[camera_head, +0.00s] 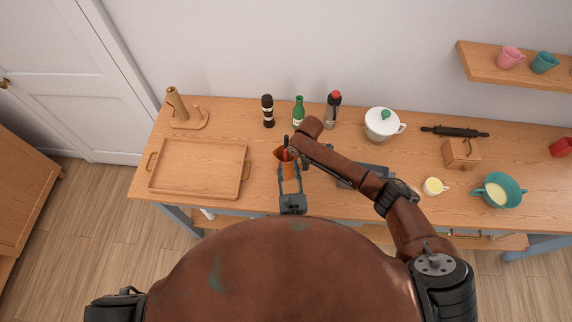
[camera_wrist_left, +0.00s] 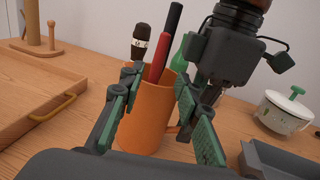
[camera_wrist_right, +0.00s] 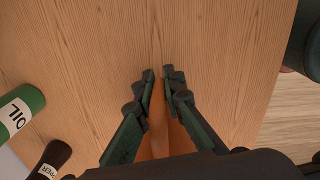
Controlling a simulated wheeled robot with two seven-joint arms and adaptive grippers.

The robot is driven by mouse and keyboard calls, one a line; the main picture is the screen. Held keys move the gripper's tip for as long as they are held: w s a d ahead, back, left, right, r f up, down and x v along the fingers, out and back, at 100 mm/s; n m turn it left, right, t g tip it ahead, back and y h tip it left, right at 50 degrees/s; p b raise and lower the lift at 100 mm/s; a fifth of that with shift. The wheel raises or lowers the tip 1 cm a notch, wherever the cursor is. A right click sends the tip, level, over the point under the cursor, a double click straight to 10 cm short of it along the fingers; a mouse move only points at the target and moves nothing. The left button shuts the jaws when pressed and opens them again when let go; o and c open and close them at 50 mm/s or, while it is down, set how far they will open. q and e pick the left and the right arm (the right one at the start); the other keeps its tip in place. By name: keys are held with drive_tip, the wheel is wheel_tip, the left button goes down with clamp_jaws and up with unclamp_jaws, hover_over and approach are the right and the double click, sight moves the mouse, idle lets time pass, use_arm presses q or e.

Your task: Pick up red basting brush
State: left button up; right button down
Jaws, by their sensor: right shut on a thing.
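An orange mug (camera_wrist_left: 147,115) stands on the counter and also shows in the head view (camera_head: 284,165). A red handle, the red basting brush (camera_wrist_left: 160,57), and a black handle (camera_wrist_left: 173,25) stick up from it; the brush's lower end is hidden inside. My left gripper (camera_wrist_left: 155,125) is open, its fingers on either side of the mug, also seen in the head view (camera_head: 290,175). My right gripper (camera_wrist_right: 162,80) has its fingers shut on an orange part of the mug (camera_wrist_right: 158,135); whether handle or wall I cannot tell.
A wooden tray (camera_head: 197,192) lies to the left. A pepper mill (camera_head: 268,111), green oil bottle (camera_head: 299,111) and red-topped bottle (camera_head: 333,110) stand behind. A grey tin (camera_head: 372,168) and white lidded pot (camera_head: 381,125) are to the right.

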sight(286, 158)
use_arm(q)
drive_tip(key=shift+w+a+r, duration=0.1)
drive_tip(key=shift+w+a, duration=0.05)
drive_tip(key=shift+w, duration=1.2)
drive_tip(key=shift+w+a+r, duration=0.1)
drive_tip(key=shift+w+a, duration=0.05)
drive_tip(key=shift+w, duration=1.2)
clamp_jaws()
